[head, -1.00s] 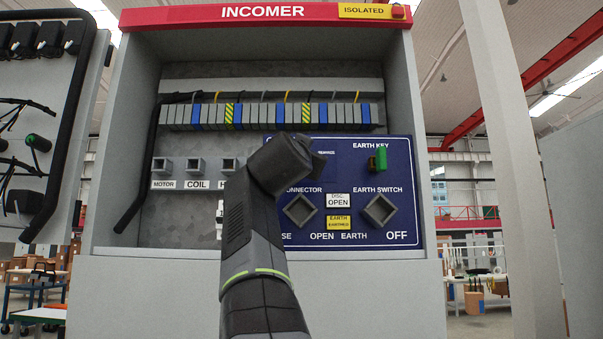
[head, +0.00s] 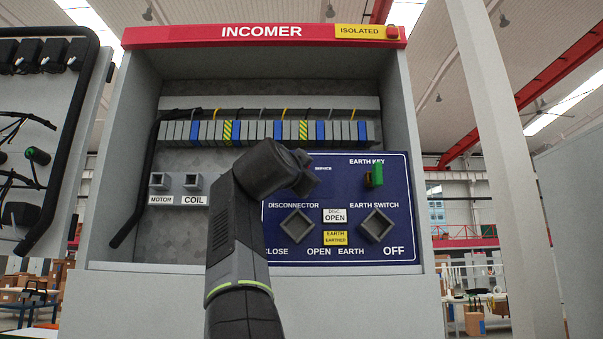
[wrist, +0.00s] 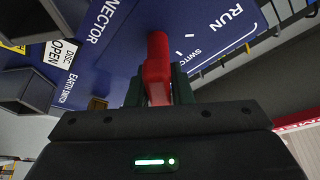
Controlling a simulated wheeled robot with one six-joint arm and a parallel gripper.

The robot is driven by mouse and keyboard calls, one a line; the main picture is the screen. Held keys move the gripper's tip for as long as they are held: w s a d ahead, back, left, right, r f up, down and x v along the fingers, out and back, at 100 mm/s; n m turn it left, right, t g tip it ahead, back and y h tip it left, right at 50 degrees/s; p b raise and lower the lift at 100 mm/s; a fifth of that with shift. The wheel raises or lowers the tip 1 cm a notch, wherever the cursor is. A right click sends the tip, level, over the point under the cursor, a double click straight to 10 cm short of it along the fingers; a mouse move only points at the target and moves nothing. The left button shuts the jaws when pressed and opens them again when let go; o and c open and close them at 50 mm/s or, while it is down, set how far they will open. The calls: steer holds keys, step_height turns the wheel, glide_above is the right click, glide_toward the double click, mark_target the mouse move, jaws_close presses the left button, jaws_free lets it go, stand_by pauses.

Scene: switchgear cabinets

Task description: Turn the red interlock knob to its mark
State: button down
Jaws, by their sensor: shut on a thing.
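The red interlock knob (wrist: 157,68) shows in the wrist view, standing out from the blue panel (wrist: 115,55). My gripper (wrist: 158,88) is shut on it, with a dark green finger on each side. White tick marks and the word RUN (wrist: 225,20) are printed on the panel to the right of the knob. I cannot tell which mark the knob points at. In the head view my gripper (head: 302,170) is at the upper left of the blue panel (head: 340,180); the wrist hides the knob there.
The panel also bears the disconnector socket (head: 297,225), the earth switch socket (head: 377,225) and a green earth key (head: 377,174). A row of terminals (head: 265,131) runs above. The cabinet's side walls (head: 410,130) stand out on both sides.

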steer(key=c, duration=1.4)
jaws_free()
steer(key=shift+o, duration=0.2)
steer(key=b+v, duration=0.6)
steer(key=v, duration=0.8)
steer(key=shift+w+r, duration=0.1)
